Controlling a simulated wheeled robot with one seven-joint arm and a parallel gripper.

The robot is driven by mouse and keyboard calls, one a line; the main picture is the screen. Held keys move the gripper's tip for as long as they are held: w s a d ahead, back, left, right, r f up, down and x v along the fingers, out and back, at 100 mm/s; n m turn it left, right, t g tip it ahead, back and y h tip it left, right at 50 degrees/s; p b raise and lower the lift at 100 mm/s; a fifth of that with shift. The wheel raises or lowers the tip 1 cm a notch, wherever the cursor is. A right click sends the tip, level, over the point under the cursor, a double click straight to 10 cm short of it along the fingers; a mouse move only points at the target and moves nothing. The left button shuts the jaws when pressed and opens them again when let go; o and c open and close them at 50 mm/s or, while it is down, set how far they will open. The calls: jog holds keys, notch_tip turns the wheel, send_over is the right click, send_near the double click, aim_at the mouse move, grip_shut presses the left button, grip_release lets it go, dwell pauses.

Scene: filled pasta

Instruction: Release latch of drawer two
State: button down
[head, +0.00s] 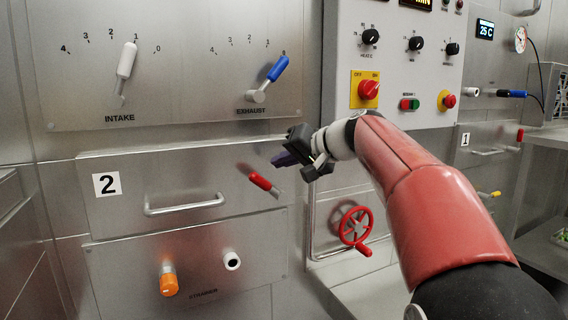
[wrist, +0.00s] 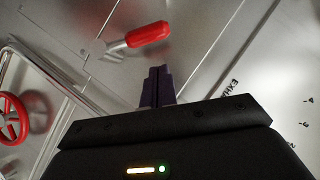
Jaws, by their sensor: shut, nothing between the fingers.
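Drawer two (head: 130,205) is a steel front with a "2" label and a bar handle (head: 184,205). It looks closed. Its latch (head: 264,183) has a red grip and a metal end, and slants down to the right at the drawer's right side. The latch also shows near the top of the wrist view (wrist: 148,34). My gripper (head: 281,160) is just above and slightly right of the red grip in the head view. In the wrist view its dark fingers (wrist: 157,72) are together, empty, and point toward the latch with a visible gap.
Above are the white intake lever (head: 126,62) and blue exhaust lever (head: 276,70). Below are an orange knob (head: 169,281) and a white port (head: 232,260). A red valve wheel (head: 356,225) and a pipe are to the right. A control panel (head: 400,90) stands above my arm.

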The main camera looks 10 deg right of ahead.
jog(key=v, duration=1)
jog(key=shift+r, duration=0.35)
jog(key=s+f+n+g+h+p, duration=0.1)
jog(key=s+f+g+h+p, duration=0.3)
jog(key=s+f, duration=2.3)
jog(key=s+h, duration=0.1)
jog(key=h, duration=0.4)
jog(key=shift+d, duration=0.4)
